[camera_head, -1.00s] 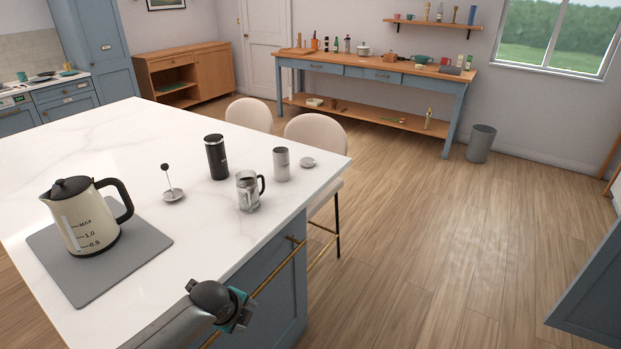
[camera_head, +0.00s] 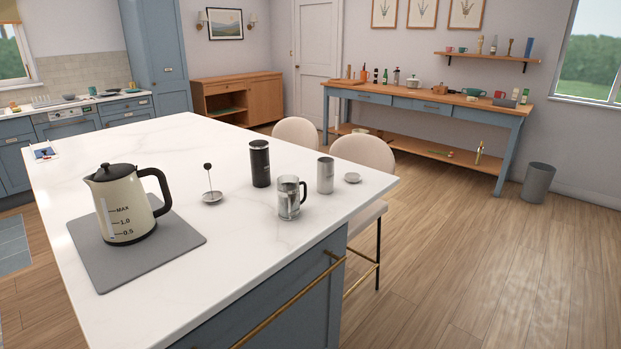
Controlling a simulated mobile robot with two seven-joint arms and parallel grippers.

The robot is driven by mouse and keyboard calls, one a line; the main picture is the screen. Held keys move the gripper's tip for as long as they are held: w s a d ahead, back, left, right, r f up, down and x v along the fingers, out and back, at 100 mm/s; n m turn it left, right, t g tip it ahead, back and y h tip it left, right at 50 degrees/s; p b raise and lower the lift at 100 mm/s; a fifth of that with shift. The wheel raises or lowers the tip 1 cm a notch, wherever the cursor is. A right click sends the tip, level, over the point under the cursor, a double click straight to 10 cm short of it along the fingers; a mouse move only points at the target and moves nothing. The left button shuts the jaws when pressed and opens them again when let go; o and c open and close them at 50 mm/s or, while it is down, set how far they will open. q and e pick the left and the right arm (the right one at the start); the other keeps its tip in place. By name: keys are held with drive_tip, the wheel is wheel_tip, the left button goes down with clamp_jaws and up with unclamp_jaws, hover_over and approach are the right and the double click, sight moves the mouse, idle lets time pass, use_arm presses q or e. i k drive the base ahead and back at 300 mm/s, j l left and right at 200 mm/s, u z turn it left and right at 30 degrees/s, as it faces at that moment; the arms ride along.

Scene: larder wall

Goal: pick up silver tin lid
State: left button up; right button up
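A small round silver lid (camera_head: 352,177) lies flat on the white marble island top (camera_head: 150,300), near its right corner. A silver tin (camera_head: 325,175) stands upright just to the left of the lid, apart from it. Neither of my grippers shows in the head view now, so whether they are open or shut is not visible.
Near the lid stand a glass press jug (camera_head: 289,199), a black canister (camera_head: 259,163) and a plunger with a round disc (camera_head: 211,196). A cream kettle (camera_head: 126,204) stands on a grey mat (camera_head: 92,269). Chairs (camera_head: 362,151) stand behind the island.

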sight(352, 177)
drive_tip(key=i+l+u, duration=1.05)
drive_tip(key=l, duration=0.25)
